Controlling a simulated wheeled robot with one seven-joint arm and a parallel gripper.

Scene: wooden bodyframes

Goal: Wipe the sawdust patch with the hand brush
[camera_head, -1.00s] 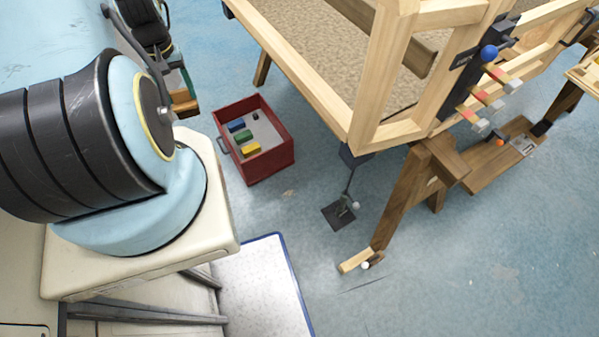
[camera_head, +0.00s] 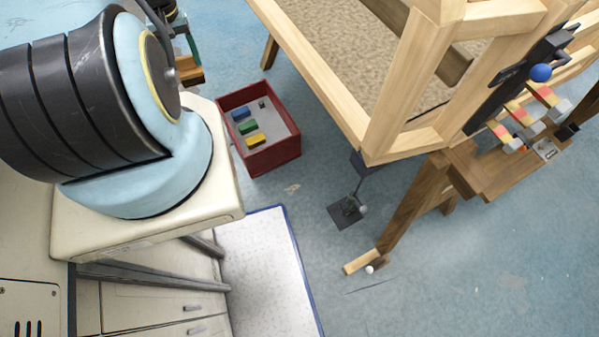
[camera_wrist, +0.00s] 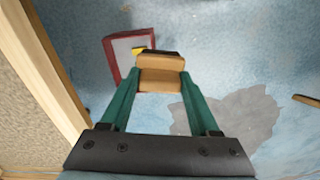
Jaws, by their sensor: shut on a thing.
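My gripper (camera_wrist: 160,92) has green fingers and is shut on the hand brush (camera_wrist: 160,79), a tan wooden block with a dark far edge. The brush is held above the floor. The head view shows the brush (camera_head: 189,75) near the top left, partly hidden by my arm. I cannot clearly identify the sawdust patch. A tan grainy surface (camera_head: 350,55) lies inside the wooden frame, left of the brush in the wrist view. A grey irregular patch (camera_wrist: 235,118) shows on the floor, right of the fingers.
A red open box (camera_head: 278,160) with coloured blocks stands on the floor beside the wooden frame (camera_head: 318,85). A brown trestle leg (camera_head: 405,212) and a dark foot plate (camera_head: 345,213) stand right of it. A white blue-edged mat (camera_head: 262,265) lies in front. The blue floor at lower right is mostly clear.

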